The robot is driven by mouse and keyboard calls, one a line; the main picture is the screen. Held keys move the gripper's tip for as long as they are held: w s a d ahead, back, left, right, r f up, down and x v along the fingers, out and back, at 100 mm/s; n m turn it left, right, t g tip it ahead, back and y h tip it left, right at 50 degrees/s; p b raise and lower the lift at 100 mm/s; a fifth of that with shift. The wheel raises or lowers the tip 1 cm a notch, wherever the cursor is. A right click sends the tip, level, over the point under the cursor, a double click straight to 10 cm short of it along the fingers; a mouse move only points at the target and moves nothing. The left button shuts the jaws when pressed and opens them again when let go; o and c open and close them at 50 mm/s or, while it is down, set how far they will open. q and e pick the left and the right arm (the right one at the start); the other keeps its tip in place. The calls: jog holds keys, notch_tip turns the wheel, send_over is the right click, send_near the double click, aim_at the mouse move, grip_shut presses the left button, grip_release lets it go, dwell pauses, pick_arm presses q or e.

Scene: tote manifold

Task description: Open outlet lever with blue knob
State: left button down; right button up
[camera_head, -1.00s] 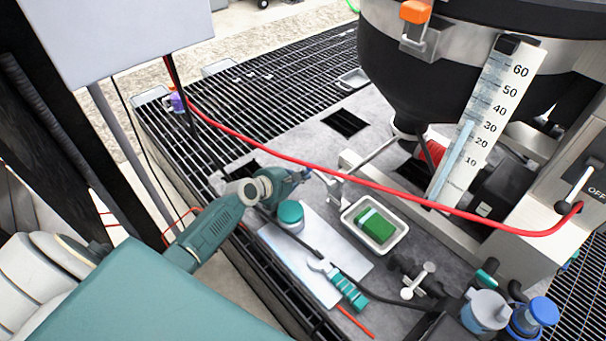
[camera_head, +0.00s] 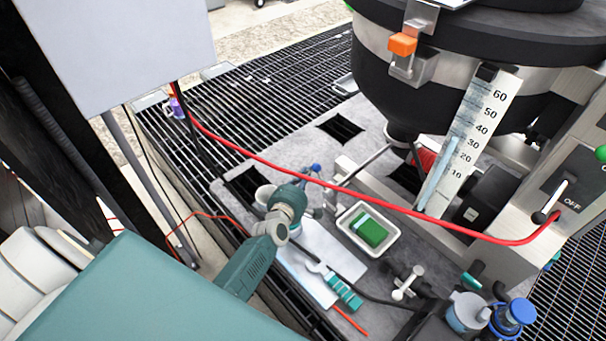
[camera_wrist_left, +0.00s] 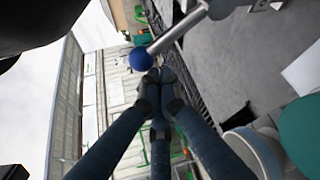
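The outlet lever is a grey metal rod (camera_wrist_left: 178,32) with a round blue knob (camera_wrist_left: 141,59) at its end, in the left wrist view. In the head view a small blue spot, apparently the knob (camera_head: 316,168), shows beside my left gripper (camera_head: 303,182), below the black hopper. In the left wrist view the dark blue fingers of my left gripper (camera_wrist_left: 158,76) come together at their tips, just below the knob. Nothing shows between them; I cannot tell whether they touch the knob. My right gripper is in neither view.
A red hose (camera_head: 375,203) crosses above the work area. A white tray (camera_head: 345,223) with a green sponge (camera_head: 370,232), a teal-handled tool (camera_head: 343,291) and a blue-capped valve (camera_head: 516,312) lie to the right. The black hopper (camera_head: 385,95) stands behind. Dark floor grating (camera_head: 260,90) lies at the back.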

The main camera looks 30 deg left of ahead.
pick_arm(q)
jog(key=d+r+m+t+b, duration=0.1)
jog(key=s+d+r+m+t+b, duration=0.1)
jog(key=d+m+b, duration=0.1)
jog(key=d+m+y+b, duration=0.1)
jog(key=shift+s+d+r+m+t+b, duration=0.25)
jog(key=shift+d+r+m+t+b, duration=0.05)
jog(key=shift+r+m+t, duration=0.1)
dwell(0.4)
dwell(0.4)
